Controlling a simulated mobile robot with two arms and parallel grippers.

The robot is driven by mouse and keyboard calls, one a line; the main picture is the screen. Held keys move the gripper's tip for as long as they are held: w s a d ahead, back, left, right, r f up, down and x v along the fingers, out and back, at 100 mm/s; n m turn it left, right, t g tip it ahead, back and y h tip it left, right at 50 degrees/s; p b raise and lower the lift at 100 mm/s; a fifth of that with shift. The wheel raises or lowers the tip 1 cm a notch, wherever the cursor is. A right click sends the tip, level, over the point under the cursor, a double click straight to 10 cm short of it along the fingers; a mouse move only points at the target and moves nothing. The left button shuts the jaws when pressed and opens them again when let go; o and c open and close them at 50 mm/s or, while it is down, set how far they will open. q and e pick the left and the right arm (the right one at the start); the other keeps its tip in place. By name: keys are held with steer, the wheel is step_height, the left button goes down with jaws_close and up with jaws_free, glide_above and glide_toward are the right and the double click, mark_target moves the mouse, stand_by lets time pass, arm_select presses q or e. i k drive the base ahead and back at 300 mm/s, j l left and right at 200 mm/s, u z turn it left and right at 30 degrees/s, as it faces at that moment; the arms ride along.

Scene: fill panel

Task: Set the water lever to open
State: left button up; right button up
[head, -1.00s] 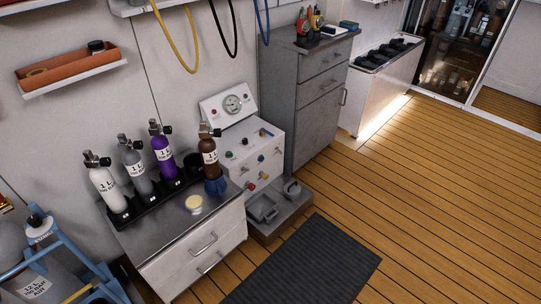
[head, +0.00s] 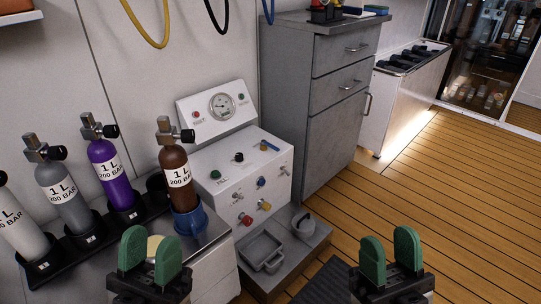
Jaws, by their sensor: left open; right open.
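The white fill panel (head: 240,170) stands in the middle of the head view, with a round gauge (head: 222,106) on its raised back. A small lever with a blue handle (head: 270,146) and a brass-coloured body sits on its top face, near the right rear; it looks like the water lever. Its handle slants across the top; I cannot read any label beside it. My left gripper (head: 150,256) is open and empty, low in front of the bench, left of the panel. My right gripper (head: 391,255) is open and empty, to the right of the panel over the floor. Both are apart from the lever.
Knobs and valves, including a red knob (head: 246,219), cover the panel front. A grey basin (head: 262,250) lies below. Several bottles, including a brown one (head: 177,175) in a blue holder (head: 190,219), stand left. A grey cabinet (head: 330,125) stands behind right. Wooden floor at right is clear.

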mark_target(264, 142)
steer(key=i+l+u, duration=1)
steer(key=l+u, duration=0.25)
steer(key=j, duration=0.1)
